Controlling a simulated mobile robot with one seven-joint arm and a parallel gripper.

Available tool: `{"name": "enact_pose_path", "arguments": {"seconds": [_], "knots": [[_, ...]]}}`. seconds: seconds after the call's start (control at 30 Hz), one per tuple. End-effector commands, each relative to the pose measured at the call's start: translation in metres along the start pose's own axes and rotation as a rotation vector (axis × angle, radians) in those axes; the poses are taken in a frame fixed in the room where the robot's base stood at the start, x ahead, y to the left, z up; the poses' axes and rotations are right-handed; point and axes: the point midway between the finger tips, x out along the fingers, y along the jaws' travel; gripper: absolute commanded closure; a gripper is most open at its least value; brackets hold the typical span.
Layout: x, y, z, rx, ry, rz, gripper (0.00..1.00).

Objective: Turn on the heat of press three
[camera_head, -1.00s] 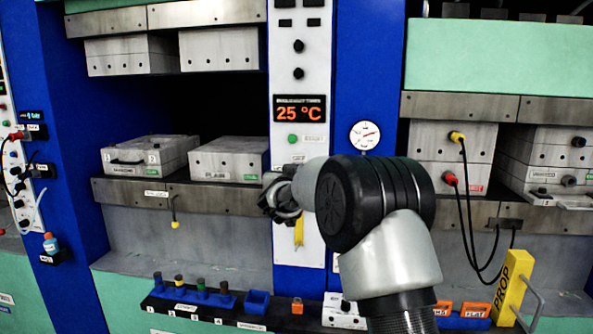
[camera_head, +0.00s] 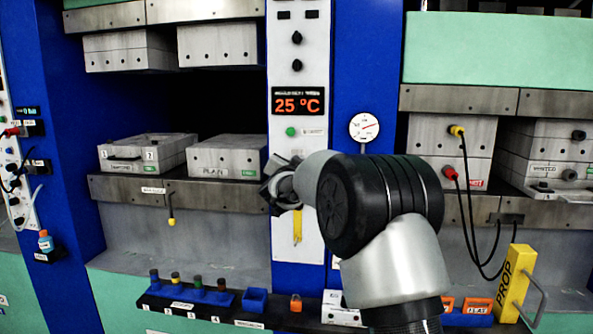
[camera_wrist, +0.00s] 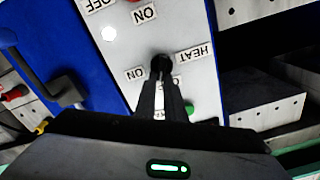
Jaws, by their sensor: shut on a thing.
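The white control panel (camera_head: 312,60) of the press stands between blue columns, with an orange display (camera_head: 299,101) reading 25 °C. A green button (camera_head: 291,132) sits below the display. In the wrist view, a black knob (camera_wrist: 161,63) on the white panel has a HEAT label (camera_wrist: 194,53) beside it and an ON label (camera_wrist: 135,73) on the other side. My gripper (camera_wrist: 163,76) is shut on this knob, its fingers close together. In the head view my gripper (camera_head: 277,182) is at the panel below the green button, and my arm and wrist hide the knob there.
A pressure gauge (camera_head: 364,127) is right of the panel. Grey moulds (camera_head: 228,157) sit on the left press shelf. A yellow PROP block (camera_head: 512,282) and hanging cables are at right. In the wrist view, a dark crank handle (camera_wrist: 62,88) is at left.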

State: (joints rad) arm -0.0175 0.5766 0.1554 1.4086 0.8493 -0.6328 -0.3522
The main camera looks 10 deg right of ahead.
Motion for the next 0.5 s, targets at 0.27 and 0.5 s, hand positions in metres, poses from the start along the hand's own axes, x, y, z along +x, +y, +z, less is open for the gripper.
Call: {"name": "enact_pose_path", "arguments": {"seconds": [0.27,0.5], "knots": [[0.0000,0.0064,0.0034,0.264,0.002,-0.001,1.00],[0.0000,0.0105,0.0052,0.491,0.001,0.000,1.00]]}}
